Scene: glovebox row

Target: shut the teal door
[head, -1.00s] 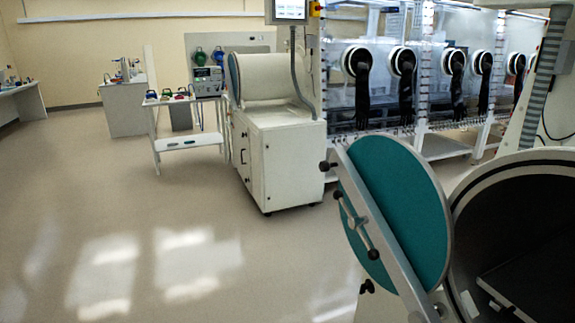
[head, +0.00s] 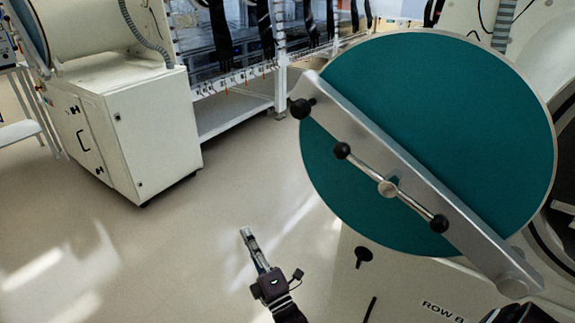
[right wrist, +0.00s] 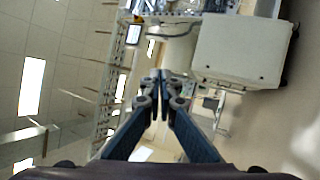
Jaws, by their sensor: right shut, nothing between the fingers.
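The teal door (head: 450,110) is a round disc on the right of the head view. It stands swung out from its opening, with a dark gap showing at its right edge. A grey metal bar (head: 425,185) crosses it diagonally, with a black-knobbed handle (head: 388,188) at its middle. My right gripper (head: 246,233) is low in the head view, to the left of the door and apart from it. In the right wrist view its fingers (right wrist: 160,76) are together with nothing between them. My left gripper is in neither view.
A white cabinet (head: 150,130) with a cylinder on top stands at the left. A glovebox row with hanging black gloves (head: 265,25) and a white frame (head: 240,115) runs behind. The floor (head: 200,245) between cabinet and door is clear.

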